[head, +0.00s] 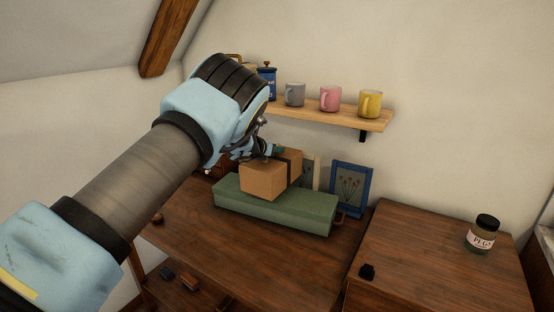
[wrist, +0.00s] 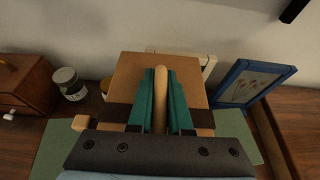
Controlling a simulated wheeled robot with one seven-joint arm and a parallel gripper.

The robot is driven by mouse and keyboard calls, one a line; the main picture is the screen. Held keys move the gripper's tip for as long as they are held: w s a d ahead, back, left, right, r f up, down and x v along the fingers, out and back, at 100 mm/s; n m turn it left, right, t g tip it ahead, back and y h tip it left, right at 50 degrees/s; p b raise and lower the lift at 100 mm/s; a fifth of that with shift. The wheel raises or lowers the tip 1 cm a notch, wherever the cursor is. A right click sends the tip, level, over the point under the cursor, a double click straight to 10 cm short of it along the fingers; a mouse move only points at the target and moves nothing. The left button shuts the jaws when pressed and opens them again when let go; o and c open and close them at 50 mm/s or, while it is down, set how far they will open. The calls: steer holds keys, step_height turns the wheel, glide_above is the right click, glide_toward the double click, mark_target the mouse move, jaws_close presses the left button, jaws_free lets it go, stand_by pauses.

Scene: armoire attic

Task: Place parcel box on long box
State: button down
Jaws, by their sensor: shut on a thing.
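The parcel box (head: 265,182) is a brown cardboard box with a dark band; it also shows in the wrist view (wrist: 130,75). The long box (head: 275,208) is green, low and lies lengthwise on the wooden desk; its green also shows at the edges of the wrist view (wrist: 52,150). My gripper (head: 272,151) is at the top of the parcel. In the wrist view its teal fingers (wrist: 161,98) are shut on a pale wooden rod at the parcel. The parcel is over the long box's left-middle part; I cannot tell whether they touch.
A blue picture frame (head: 350,188) stands behind the long box's right end. A wall shelf (head: 335,113) with mugs is above. A jar labelled PEGS (head: 482,235) and a small black object (head: 367,272) are on the right-hand surface. The desk front (head: 240,250) is clear.

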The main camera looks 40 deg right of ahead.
mark_target(258, 167)
steer(key=shift+f+p, duration=0.65)
steer(key=shift+f, duration=1.2)
steer(key=c, duration=0.8)
jaws_free()
steer(key=shift+f, duration=0.1)
steer(key=shift+c, duration=0.2)
steer(key=shift+a, duration=0.15)
steer(key=b+v, duration=0.4)
steer(key=v, duration=0.8)
